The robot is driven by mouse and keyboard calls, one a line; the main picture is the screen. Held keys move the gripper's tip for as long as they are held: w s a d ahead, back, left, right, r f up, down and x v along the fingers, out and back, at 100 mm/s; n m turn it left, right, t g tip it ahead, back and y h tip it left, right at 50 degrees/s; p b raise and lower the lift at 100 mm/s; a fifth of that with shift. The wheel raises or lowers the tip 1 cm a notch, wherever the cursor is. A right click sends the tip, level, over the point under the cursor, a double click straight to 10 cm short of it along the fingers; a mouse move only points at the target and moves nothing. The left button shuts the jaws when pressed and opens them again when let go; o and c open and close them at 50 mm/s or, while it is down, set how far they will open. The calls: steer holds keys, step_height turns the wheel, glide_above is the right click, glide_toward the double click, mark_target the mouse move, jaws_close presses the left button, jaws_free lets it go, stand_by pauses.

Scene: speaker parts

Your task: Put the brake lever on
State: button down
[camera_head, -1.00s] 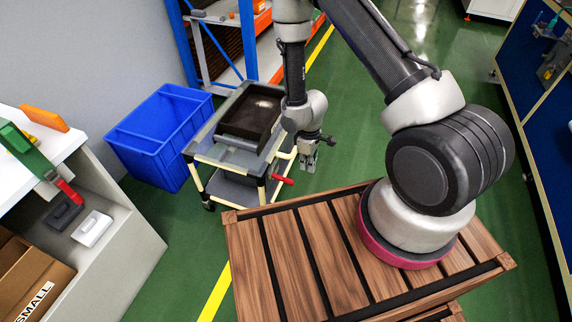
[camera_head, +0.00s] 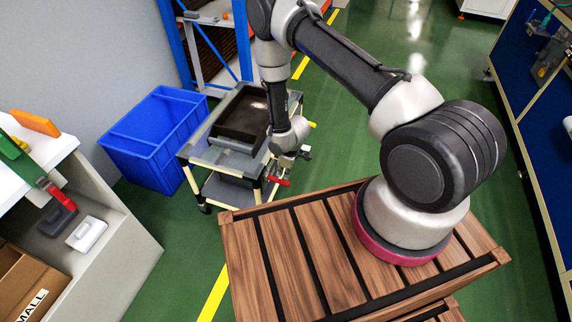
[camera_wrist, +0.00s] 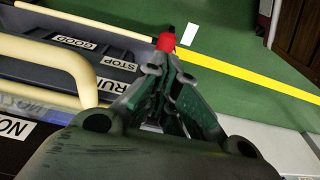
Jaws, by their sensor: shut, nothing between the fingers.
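The brake lever is a red handle (camera_head: 279,181) on the near right side of the cart (camera_head: 196,152). In the wrist view its red end (camera_wrist: 166,42) shows just beyond my fingertips. My gripper (camera_head: 281,172) is at the cart's side, right by the lever, and largely overlaps it in the head view. In the wrist view my gripper (camera_wrist: 172,66) has its dark fingers together with nothing held. I cannot tell whether the fingertips touch the lever. Labels reading STOP (camera_wrist: 108,60) and RUN lie on the dark panel left of the fingers.
A dark tray (camera_head: 240,115) sits on the cart. A blue bin (camera_head: 150,140) stands left of it. A slatted wooden crate (camera_head: 300,255) is under my arm's base. A white shelf (camera_head: 130,245) is at left. Green floor (camera_head: 345,145) is open to the right of the cart.

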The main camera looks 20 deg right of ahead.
mark_target(286, 182)
steer(key=shift+w+a+f, duration=0.15)
steer(key=shift+f, duration=1.2)
steer(key=shift+f+t+y, duration=0.25)
steer(key=shift+t+y, duration=0.05)
steer(key=shift+y, duration=0.2)
steer(key=shift+s+d+f+t+y, duration=0.3)
steer(key=shift+d+f+t+y, duration=0.1)
steer(key=shift+f+t+y, duration=0.25)
steer(key=shift+s+d+f+t+y, duration=0.1)
steer(key=shift+f+t+y, duration=0.7)
steer(key=shift+y, duration=0.45)
steer(key=shift+f, duration=0.2)
steer(key=x, duration=0.5)
steer(key=shift+s+d+f, duration=0.2)
steer(key=shift+d+f, duration=0.1)
steer(key=shift+f, duration=0.1)
